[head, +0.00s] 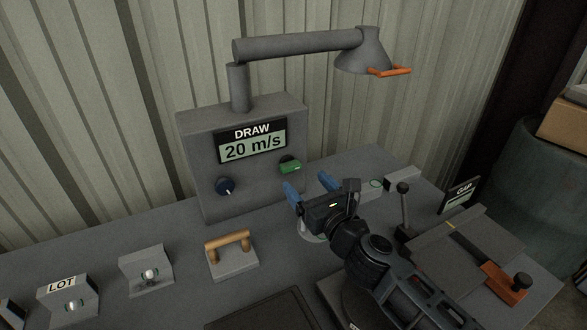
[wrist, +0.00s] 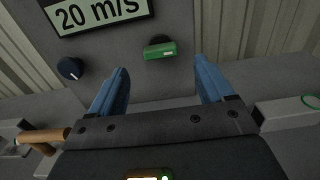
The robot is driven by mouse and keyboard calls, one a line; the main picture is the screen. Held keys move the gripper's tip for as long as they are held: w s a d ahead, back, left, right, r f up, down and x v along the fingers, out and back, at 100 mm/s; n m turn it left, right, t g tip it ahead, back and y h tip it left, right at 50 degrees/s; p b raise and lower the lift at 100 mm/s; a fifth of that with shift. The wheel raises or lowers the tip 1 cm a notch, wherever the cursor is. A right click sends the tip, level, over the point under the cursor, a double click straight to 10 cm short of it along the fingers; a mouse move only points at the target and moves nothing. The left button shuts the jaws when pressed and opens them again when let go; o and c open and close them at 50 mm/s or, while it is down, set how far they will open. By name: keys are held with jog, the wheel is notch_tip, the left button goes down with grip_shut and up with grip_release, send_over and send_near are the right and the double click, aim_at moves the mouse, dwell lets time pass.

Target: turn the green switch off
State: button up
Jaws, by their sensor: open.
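The green switch (head: 290,167) is a small bar-shaped handle on the front of a grey box (head: 195,150), below and to the right of a display reading "DRAW 20 m/s" (head: 251,146). In the wrist view the green switch (wrist: 160,50) lies nearly level, beyond and between my two blue fingers. My gripper (head: 311,187) is open and empty in front of the box, a little below and right of the switch; it also shows in the wrist view (wrist: 160,85). The fingers appear apart from the switch.
A blue knob (head: 225,186) is left of the switch. A wooden-handled block (head: 230,250) stands on the bench at front left. A lamp-like hood (head: 362,52) with an orange handle hangs above. A lever (head: 403,205) and a sliding plate (head: 465,250) are at right.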

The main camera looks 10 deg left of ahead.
aim_at(293, 168)
jog(key=shift+x, duration=3.05)
jog(key=c, duration=1)
